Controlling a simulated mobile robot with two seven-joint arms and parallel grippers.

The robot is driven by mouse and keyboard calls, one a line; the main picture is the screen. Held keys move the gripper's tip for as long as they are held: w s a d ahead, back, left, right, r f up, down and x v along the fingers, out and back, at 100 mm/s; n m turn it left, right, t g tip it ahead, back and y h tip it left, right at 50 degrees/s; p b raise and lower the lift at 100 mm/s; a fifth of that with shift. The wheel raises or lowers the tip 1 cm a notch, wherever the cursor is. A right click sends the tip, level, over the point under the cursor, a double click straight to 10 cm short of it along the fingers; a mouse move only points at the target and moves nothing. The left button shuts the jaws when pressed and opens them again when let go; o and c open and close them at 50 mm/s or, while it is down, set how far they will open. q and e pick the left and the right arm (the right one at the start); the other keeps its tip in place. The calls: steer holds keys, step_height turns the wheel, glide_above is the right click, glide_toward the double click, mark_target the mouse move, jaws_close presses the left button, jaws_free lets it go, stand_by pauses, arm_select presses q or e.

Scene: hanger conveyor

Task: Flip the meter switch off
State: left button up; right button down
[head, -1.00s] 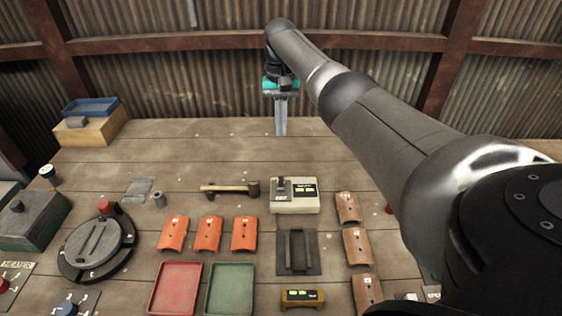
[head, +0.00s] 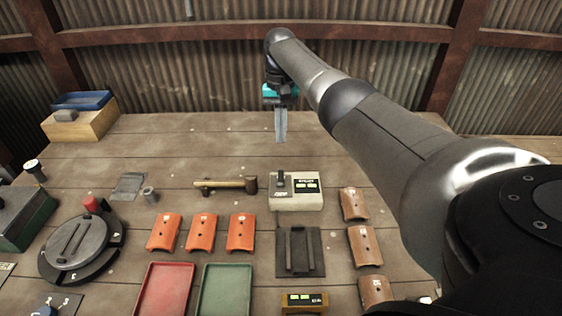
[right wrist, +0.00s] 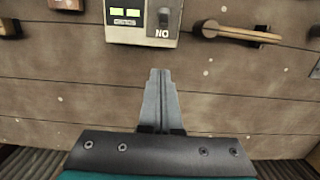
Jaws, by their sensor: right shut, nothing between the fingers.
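The meter (head: 311,203) is a pale box with a dark switch lever (head: 280,176) on its left part and two lit green displays on a dark panel at its right. In the right wrist view, the meter (right wrist: 116,36) is at the top, seen from the opposite side. Its lever (right wrist: 164,16) stands above a label that reads like "NO", perhaps "ON" upside down. My right gripper (head: 281,140) is shut and empty, fingers pointing down, beyond the meter's back side and apart from it. Its fingertips (right wrist: 160,72) point toward the lever. My left gripper is not in view.
A hammer (head: 222,185) lies left of the meter, a dark bracket (head: 300,268) in front. Orange tiles (head: 203,232) and brown tiles (head: 366,246) lie nearby. Red (head: 163,290) and green (head: 225,292) trays are nearer. The bench behind the meter is clear.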

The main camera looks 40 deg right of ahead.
mark_target(281, 176)
steer(key=f, duration=0.2)
steer(key=f+b, duration=0.1)
steer(key=f, duration=0.5)
steer(key=shift+s+a, duration=0.25)
steer(key=shift+s, duration=0.05)
steer(key=shift+r, duration=0.1)
steer(key=shift+s+a+r+p, duration=0.3)
steer(key=shift+s+p, duration=0.1)
steer(key=shift+p, duration=0.15)
steer(key=shift+s+a+r+p, duration=0.2)
steer(key=shift+s+a+p, duration=0.05)
steer(key=shift+s+p, duration=0.15)
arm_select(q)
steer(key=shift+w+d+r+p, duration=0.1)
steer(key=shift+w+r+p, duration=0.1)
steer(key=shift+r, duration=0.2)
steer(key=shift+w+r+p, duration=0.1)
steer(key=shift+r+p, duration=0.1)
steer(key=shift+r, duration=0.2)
arm_select(e)
steer(key=shift+s+a+r, duration=0.35)
steer(key=shift+s+a, duration=0.2)
steer(key=shift+a, duration=0.05)
